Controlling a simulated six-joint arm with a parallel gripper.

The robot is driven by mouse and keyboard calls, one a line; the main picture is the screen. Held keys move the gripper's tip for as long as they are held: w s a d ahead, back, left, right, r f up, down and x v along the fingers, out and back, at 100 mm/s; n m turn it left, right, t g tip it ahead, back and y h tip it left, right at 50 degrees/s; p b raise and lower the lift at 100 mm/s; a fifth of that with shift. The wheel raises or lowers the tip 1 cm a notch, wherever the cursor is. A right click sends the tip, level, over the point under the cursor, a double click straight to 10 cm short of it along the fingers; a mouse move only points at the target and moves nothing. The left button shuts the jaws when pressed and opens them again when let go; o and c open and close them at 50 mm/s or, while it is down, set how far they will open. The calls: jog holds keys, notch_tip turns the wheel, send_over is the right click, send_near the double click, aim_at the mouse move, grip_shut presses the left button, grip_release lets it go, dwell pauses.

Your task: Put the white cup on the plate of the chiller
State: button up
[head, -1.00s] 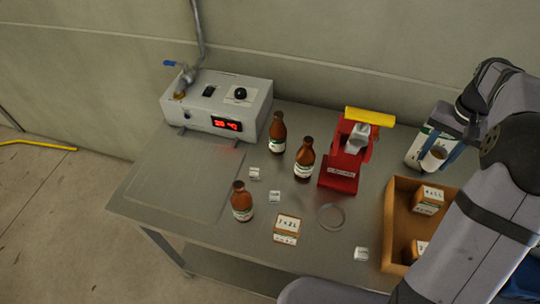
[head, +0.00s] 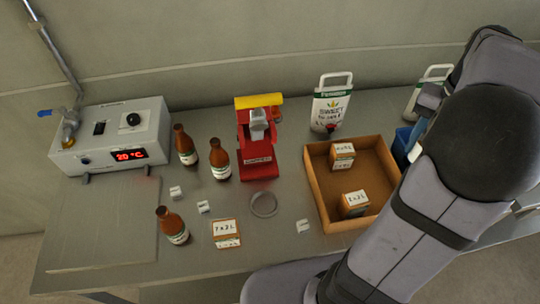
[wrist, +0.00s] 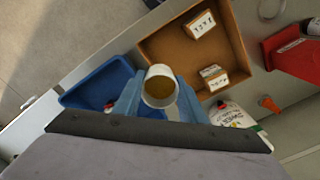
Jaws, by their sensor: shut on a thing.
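The white cup (wrist: 153,98) shows in the wrist view, with its mouth toward the camera and something amber-brown inside. My gripper (wrist: 160,98) has its two blue fingers on either side of the cup and is shut on it. In the head view my arm hides the cup and most of the gripper. The chiller (head: 88,140) is a grey box with a red 20 °C display at the far left of the table. Its flat plate (head: 100,225) lies in front of it and is bare.
A cardboard box (head: 318,195) holds two small cartons. A white jug (head: 328,110) stands behind it. A blue tray (wrist: 85,92) lies beside the box. A ring (head: 263,204) and small labels are on the table.

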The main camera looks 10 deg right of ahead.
jog(key=w+a+r+n+p, duration=0.1)
jog(key=w+a+n+p, duration=0.3)
jog(key=w+a, duration=0.8)
jog(key=w+a+n+p, duration=0.1)
jog(key=w+a+n, duration=0.4)
jog(key=w+a, duration=0.6)
jog(key=w+a+f+n+p, duration=0.1)
jog(key=a+n, duration=0.1)
jog(key=a, duration=0.9)
jog(key=a+f+n+p, duration=0.1)
jog(key=a+n, duration=0.2)
jog(key=a, duration=0.8)
jog(key=w+a+f+n+p, duration=0.1)
jog(key=a+f+n+p, duration=0.1)
jog(key=a, duration=0.9)
jog(key=shift+w+a+f+n, duration=0.1)
jog(key=shift+w+a+n, duration=0.2)
jog(key=shift+n, duration=0.3)
jog(key=s+a+f+n+p, duration=0.1)
jog(key=s+a+f+n, duration=0.15)
jog(key=s+a, duration=0.55)
jog(key=s+a+f+n+p, duration=0.25)
jog(key=s+a, duration=0.25)
jog(key=a, duration=0.4)
jog(key=shift+m, duration=0.4)
notch_tip(320, 180, down, 7)
jog(key=b, duration=0.7)
jog(key=shift+s+a+r+b, duration=0.1)
jog(key=shift+s+b, duration=0.05)
jog(key=shift+b, duration=0.15)
